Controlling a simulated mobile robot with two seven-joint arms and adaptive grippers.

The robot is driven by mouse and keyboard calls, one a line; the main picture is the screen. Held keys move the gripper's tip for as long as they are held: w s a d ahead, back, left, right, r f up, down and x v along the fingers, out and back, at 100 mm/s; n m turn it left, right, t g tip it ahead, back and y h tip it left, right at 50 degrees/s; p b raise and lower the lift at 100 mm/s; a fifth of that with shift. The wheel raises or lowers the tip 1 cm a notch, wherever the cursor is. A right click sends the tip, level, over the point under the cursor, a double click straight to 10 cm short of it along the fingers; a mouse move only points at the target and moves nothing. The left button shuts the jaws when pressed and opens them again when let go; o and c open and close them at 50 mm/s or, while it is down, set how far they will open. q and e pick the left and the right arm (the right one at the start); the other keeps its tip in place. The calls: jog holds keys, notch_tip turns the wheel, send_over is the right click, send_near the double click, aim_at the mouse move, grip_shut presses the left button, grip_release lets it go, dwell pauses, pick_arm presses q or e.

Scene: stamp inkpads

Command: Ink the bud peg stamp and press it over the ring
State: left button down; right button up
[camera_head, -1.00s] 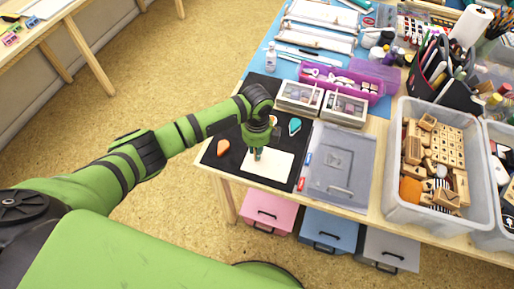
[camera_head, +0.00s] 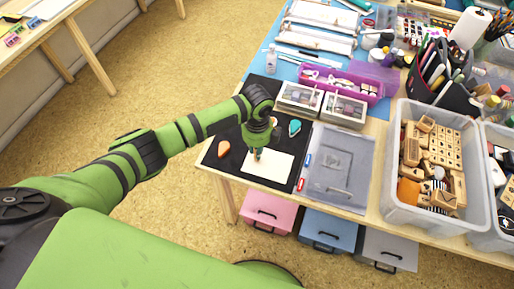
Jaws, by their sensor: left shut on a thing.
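My left gripper (camera_head: 257,154) points down over the left part of a cream card (camera_head: 279,167) on a black mat (camera_head: 236,182). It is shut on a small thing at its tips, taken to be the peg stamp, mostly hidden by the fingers. I cannot tell whether it touches the card. The ring on the card is not visible. An orange inkpad (camera_head: 223,147) lies left of the gripper. A teal inkpad (camera_head: 294,127) lies to its right, beyond the card. Another pad is partly hidden behind the gripper. My right gripper is not in view.
A clear grey plastic case (camera_head: 338,192) lies right of the mat. A grey bin (camera_head: 395,180) of wooden stamps stands further right. Two small boxes (camera_head: 344,121) and a purple tray (camera_head: 316,69) stand behind. The table's front edge is close to the mat.

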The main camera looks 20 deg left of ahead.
pick_arm(q)
jog(key=shift+r, duration=0.1)
notch_tip(320, 180, up, 6)
jog(key=p, duration=0.5)
jog(key=shift+f+p, duration=0.25)
jog(key=shift+p, duration=0.1)
dwell(0.6)
